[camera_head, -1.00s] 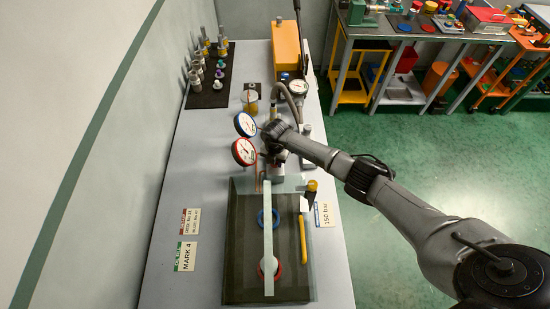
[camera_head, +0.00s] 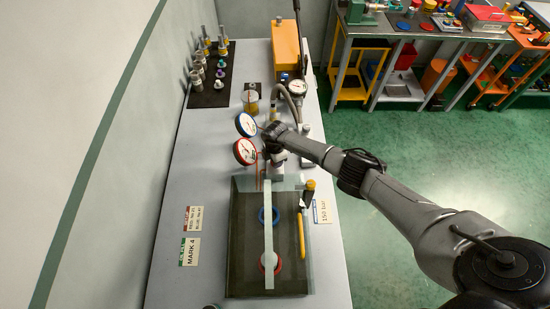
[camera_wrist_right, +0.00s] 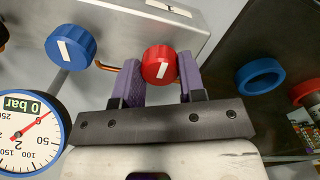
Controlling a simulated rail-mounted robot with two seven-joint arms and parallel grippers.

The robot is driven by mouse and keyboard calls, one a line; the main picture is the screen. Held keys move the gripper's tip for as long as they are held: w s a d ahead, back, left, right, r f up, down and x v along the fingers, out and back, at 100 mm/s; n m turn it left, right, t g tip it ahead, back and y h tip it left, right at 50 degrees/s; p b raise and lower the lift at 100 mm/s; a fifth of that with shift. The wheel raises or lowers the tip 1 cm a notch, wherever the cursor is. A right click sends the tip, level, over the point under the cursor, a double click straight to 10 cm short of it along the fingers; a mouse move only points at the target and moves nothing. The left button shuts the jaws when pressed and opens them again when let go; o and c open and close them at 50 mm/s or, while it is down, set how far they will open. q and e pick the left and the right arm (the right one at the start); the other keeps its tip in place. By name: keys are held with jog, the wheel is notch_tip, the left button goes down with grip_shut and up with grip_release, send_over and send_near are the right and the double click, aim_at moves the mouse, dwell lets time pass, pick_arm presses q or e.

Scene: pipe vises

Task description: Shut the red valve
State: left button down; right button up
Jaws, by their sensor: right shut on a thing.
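The red valve (camera_wrist_right: 160,64) is a round knob with a white bar on its face, the bar slightly tilted from upright in the right wrist view. My right gripper (camera_wrist_right: 157,78) has its two purple fingers on both sides of this knob and is shut on it. The blue valve knob (camera_wrist_right: 70,46) is to its left, clear of the fingers. In the head view my right gripper (camera_head: 274,150) reaches the block beside the gauges, and its wrist hides the knobs. My left gripper is not in view.
A red-rimmed gauge (camera_head: 245,151) and a blue-rimmed gauge (camera_head: 246,124) stand close left of my right gripper. The blue-rimmed gauge shows a 0 bar label in the wrist view (camera_wrist_right: 25,125).

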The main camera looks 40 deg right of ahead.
dwell(0.3)
jog(key=o, duration=0.9)
jog(key=shift+r, duration=0.1)
jog(key=shift+r, duration=0.35)
jog(key=shift+r+p, duration=0.4)
jog(key=shift+r, duration=6.05)
